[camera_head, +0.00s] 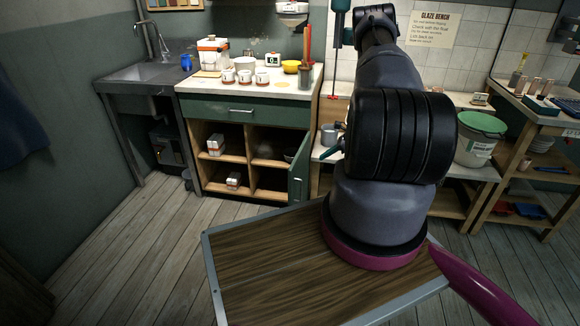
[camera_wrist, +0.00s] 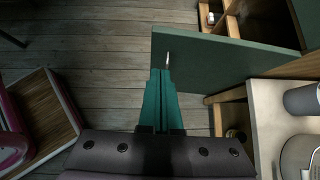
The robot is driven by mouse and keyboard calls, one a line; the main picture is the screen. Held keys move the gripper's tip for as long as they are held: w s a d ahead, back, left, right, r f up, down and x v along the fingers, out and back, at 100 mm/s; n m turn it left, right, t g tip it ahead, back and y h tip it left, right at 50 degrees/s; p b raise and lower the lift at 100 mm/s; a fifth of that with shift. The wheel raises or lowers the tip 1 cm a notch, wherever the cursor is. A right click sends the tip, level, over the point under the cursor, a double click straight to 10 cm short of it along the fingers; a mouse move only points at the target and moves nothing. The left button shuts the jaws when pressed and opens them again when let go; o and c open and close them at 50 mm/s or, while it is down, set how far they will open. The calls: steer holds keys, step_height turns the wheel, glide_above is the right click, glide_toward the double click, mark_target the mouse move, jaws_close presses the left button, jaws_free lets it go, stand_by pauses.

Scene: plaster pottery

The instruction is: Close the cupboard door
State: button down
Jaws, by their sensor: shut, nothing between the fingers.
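The cupboard (camera_head: 243,112) is dark green with a white worktop, and its shelf compartments show open. Its green door (camera_head: 298,172) stands swung out at the right side. In the wrist view the door (camera_wrist: 225,62) is a flat green panel reaching across the upper middle, with a small silver handle (camera_wrist: 168,59) near its free edge. My teal gripper (camera_wrist: 161,76) is shut and empty, its tips by the handle on the door's near side. I cannot tell whether they touch. In the head view my gripper (camera_head: 325,155) is partly hidden by my arm, right of the door.
White boxes (camera_head: 216,144) stand on the cupboard shelves. A sink unit (camera_head: 150,80) is to the left. A low bench with a grey mug (camera_head: 329,134) is close on the right, and a lidded bucket (camera_head: 480,138) stands farther right. Wooden floor (camera_head: 140,235) before the cupboard is clear.

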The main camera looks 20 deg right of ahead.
step_height(320, 180, down, 2)
glide_toward(293, 172)
step_height(293, 172, down, 4)
steer(key=shift+w+a+f, duration=0.1)
steer(key=shift+w+a, duration=0.45)
steer(key=shift+a, duration=0.35)
steer(key=shift+w+a, duration=0.5)
steer(key=shift+a, duration=0.35)
